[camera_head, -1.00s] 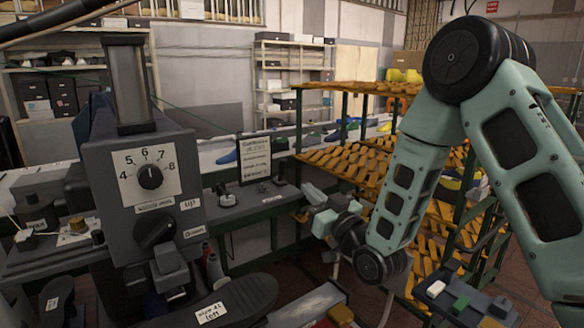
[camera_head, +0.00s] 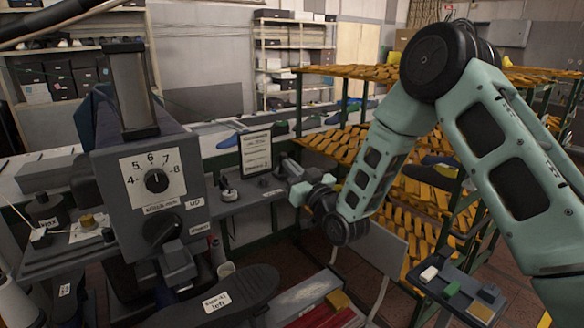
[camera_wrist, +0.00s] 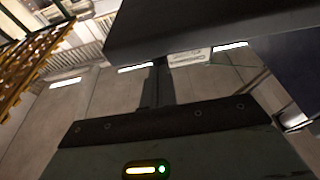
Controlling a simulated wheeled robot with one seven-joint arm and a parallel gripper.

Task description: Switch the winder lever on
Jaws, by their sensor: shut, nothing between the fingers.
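My gripper (camera_head: 298,192) is at the right end of the bench, in the middle of the head view. It is shut and holds nothing. Small fittings stand on the bench to its left: a dark base with a pale knob (camera_head: 228,191) and a small dark post (camera_head: 264,182), in front of an upright printed card (camera_head: 256,152). I cannot tell which part is the winder lever; it may be hidden behind my gripper. In the wrist view, a dark slab fills the top and a grey-green body with a lit green lamp (camera_wrist: 162,169) fills the bottom. No lever is clear there.
A grey machine (camera_head: 116,216) with a numbered dial (camera_head: 157,181) stands at left, with a dark shoe sole (camera_head: 240,290) below. Orange-slatted racks (camera_head: 350,75) stand behind my arm. A small tray (camera_head: 462,318) with coloured blocks is at lower right.

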